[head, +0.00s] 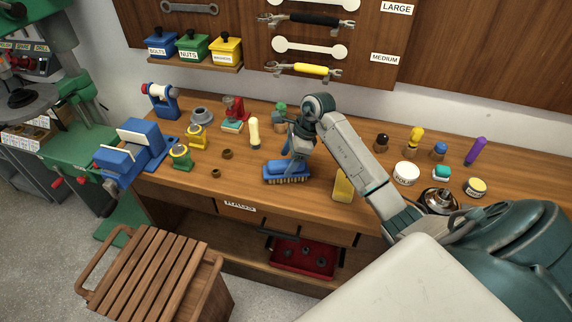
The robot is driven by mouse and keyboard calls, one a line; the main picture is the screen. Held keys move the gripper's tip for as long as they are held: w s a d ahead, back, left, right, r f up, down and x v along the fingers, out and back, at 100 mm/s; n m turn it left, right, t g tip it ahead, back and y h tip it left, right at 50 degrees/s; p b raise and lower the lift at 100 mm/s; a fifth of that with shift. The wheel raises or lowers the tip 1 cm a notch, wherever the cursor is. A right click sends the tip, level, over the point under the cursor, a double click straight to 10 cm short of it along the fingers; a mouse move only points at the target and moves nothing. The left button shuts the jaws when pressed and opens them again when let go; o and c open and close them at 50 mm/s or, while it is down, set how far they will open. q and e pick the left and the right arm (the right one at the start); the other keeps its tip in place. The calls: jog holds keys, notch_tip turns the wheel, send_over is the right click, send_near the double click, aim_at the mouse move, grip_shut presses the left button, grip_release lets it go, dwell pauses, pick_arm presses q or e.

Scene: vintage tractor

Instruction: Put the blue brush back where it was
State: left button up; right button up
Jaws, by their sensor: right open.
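The blue brush (287,174) lies bristles down on the wooden workbench, near its front edge and left of the middle. My right gripper (294,157) is directly above the brush, pointing down, with its jaws open. The fingertips are close to the brush's top; I cannot tell whether they touch it. The gripper and wrist hide part of the brush's back side. My left gripper is not in view.
A yellow block (343,187) stands to the right of the brush, near my forearm. A cream bottle (254,132) stands behind left. A blue vise (135,150) is at the bench's left end. A drawer (304,258) hangs open below; a slatted stool (155,265) stands in front.

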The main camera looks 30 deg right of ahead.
jog(key=b+v, duration=0.4)
jog(key=v, duration=0.5)
jog(key=shift+d+r, duration=0.1)
jog(key=shift+s+r, duration=0.15)
jog(key=shift+r, duration=0.2)
